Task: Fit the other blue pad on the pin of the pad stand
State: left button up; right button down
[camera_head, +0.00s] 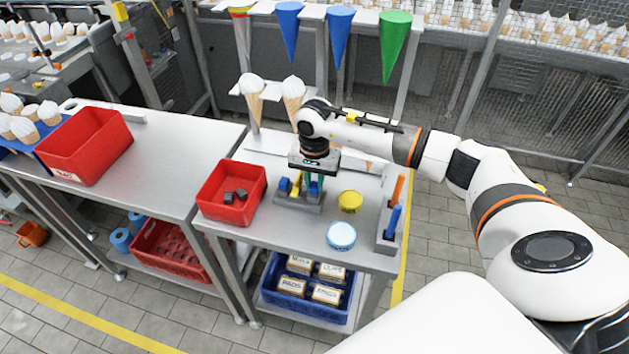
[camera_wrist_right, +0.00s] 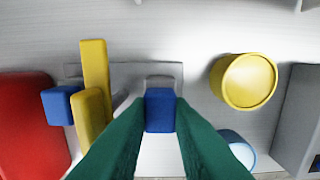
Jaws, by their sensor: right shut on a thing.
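My right gripper (camera_head: 314,185) points down over the grey pad stand (camera_head: 299,203) on the small table. Its teal fingers, seen large in the wrist view (camera_wrist_right: 160,118), are shut on a blue pad (camera_wrist_right: 160,108). The held pad is at the right part of the stand; I cannot tell whether it is on a pin. A grey rounded part (camera_wrist_right: 159,81) of the stand shows just beyond it. Another blue pad (camera_wrist_right: 60,105) is at the left of the stand, beside two yellow pieces (camera_wrist_right: 95,68). My left gripper is not in view.
A red bin (camera_head: 213,212) with dark blocks stands left of the stand. A grey holder (camera_head: 388,240) with orange and blue sticks is at the right edge.

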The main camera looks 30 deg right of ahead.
jog(key=shift+f+b, duration=0.3)
jog(key=shift+f, duration=0.1)
dwell(0.4)
jog(key=c, duration=1.2)
grip_release()
jog(key=shift+o, duration=0.3)
jog(key=shift+o, duration=1.1)
jog(key=shift+s+r, duration=0.1)
jog(key=shift+s, duration=0.05)
jog(key=shift+r, duration=0.1)
